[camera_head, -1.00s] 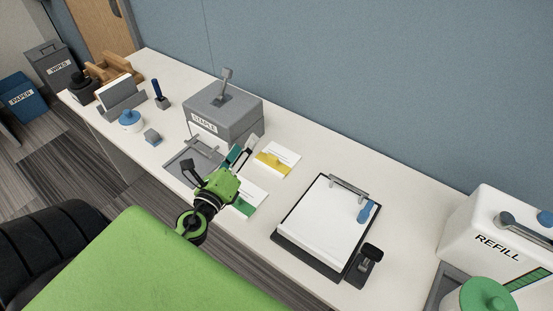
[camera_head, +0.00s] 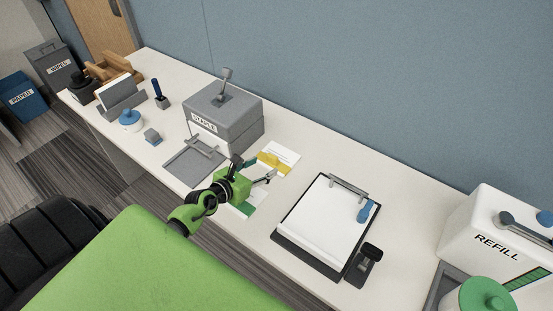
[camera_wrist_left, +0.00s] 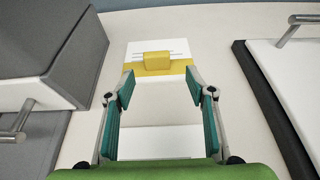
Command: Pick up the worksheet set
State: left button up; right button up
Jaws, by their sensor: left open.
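A white worksheet set with a yellow band (camera_head: 282,151) lies flat on the desk, right of the grey STAPLE box. In the left wrist view it (camera_wrist_left: 140,48) lies ahead, with a raised yellow tab (camera_wrist_left: 157,61) on its band. A second white set with a green band (camera_head: 246,209) lies nearer the front edge, partly hidden under my arm. My left gripper (camera_head: 261,168) is open and empty above the desk, between the two sets. In the left wrist view its fingertips (camera_wrist_left: 160,88) stand apart just short of the yellow band, with the yellow tab centred between them.
The STAPLE box (camera_head: 225,112) and a grey tray (camera_head: 194,163) stand left of the gripper. A clipboard (camera_head: 318,228) with a blue-handled item lies to the right, with a black stamp-like object (camera_head: 365,266) beside it. A white REFILL machine (camera_head: 490,233) is farther right.

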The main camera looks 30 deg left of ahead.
aim_at(271, 159)
pick_arm(q)
jog(key=shift+a+r+x, duration=0.1)
jog(key=shift+x, duration=1.4)
jog(key=shift+a+r+x, duration=0.15)
jog(key=shift+x, duration=1.3)
jog(key=shift+w+r, duration=0.1)
jog(key=c, duration=1.2)
